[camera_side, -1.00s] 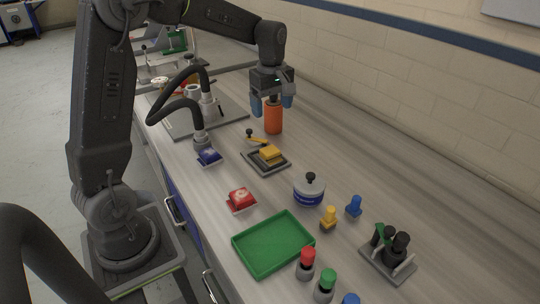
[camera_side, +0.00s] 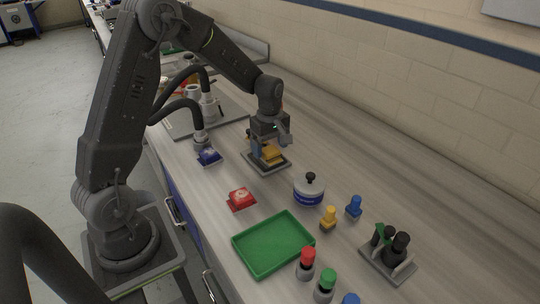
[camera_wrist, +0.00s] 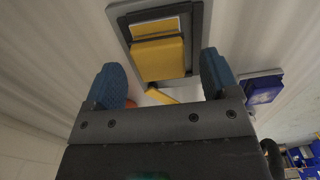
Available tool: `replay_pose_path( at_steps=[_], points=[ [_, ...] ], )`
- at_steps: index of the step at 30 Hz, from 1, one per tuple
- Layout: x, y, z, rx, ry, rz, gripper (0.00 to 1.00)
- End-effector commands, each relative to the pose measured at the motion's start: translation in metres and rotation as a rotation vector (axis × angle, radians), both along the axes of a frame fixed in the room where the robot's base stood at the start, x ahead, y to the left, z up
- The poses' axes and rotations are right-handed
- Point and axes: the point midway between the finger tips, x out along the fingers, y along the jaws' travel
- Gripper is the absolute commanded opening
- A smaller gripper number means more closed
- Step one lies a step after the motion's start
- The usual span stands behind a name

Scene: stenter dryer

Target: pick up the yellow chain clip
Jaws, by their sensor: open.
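The yellow chain clip (camera_side: 273,155) appears to be the yellow block on a dark-edged grey base (camera_side: 280,166); my gripper partly hides it in the side view. In the wrist view my gripper's fingertips (camera_wrist: 161,72) lie on either side of the block, with gaps on both sides. I cannot tell how high the fingertips are above it.
A yellow lever (camera_wrist: 160,96) shows beside the block. The bench (camera_side: 350,150) is clear along the wall.

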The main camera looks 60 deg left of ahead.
Motion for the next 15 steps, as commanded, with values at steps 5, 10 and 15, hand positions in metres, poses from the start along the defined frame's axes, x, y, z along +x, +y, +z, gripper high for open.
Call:
replay_pose_path(
  at_steps=[5,10,15],
  points=[
    [0.0001,0.0000,-0.0135,0.000,0.000,0.000,0.81],
    [0.0002,0.0000,-0.0136,0.000,-0.001,0.000,0.81],
    [0.0002,0.0000,-0.0134,0.000,-0.001,0.000,0.67]
  ],
)
